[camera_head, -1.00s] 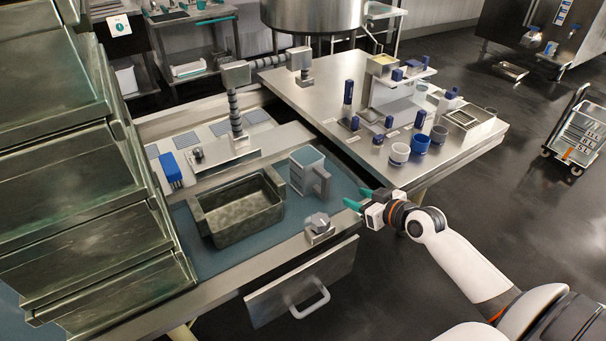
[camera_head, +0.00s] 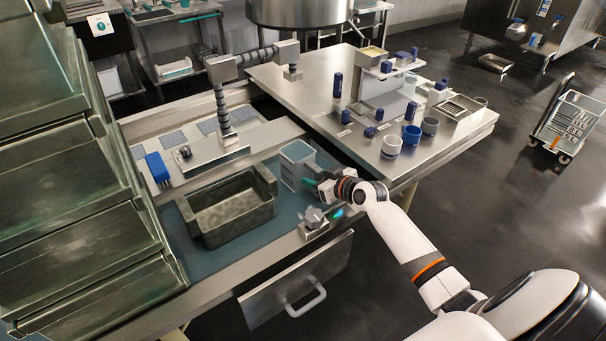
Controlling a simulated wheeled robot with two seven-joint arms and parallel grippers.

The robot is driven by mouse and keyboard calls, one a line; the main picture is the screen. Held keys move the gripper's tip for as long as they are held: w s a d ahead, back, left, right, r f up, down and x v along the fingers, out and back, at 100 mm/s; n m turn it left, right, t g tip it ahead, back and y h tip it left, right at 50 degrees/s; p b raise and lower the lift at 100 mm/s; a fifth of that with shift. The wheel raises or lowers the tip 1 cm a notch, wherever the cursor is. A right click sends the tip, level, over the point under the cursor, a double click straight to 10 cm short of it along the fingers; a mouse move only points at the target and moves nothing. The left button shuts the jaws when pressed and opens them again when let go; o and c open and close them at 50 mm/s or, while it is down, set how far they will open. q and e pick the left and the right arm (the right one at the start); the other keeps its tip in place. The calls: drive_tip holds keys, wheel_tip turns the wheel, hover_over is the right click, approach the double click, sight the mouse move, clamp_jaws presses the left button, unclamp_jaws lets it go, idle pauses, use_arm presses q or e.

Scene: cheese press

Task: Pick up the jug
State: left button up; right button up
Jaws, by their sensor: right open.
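The jug (camera_head: 295,164) is a grey, square-sided vessel with a teal inside, standing upright on the blue mat at the back right of the dark basin. Its handle side faces right, toward my gripper, and is partly hidden by it. My right gripper (camera_head: 310,184), with teal fingertips, is open at the jug's right side, by the handle. I cannot tell whether a finger touches the handle. My left gripper is not in view.
The dark rectangular basin (camera_head: 232,222) stands left of the jug on the blue mat (camera_head: 215,262). A small metal knob piece (camera_head: 313,218) sits just below my gripper. Blue and grey cups (camera_head: 411,137) stand on the right table.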

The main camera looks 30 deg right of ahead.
drive_tip(key=shift+w+f, duration=0.1)
drive_tip(key=shift+w, duration=0.15)
clamp_jaws()
drive_tip(key=shift+r, duration=0.2)
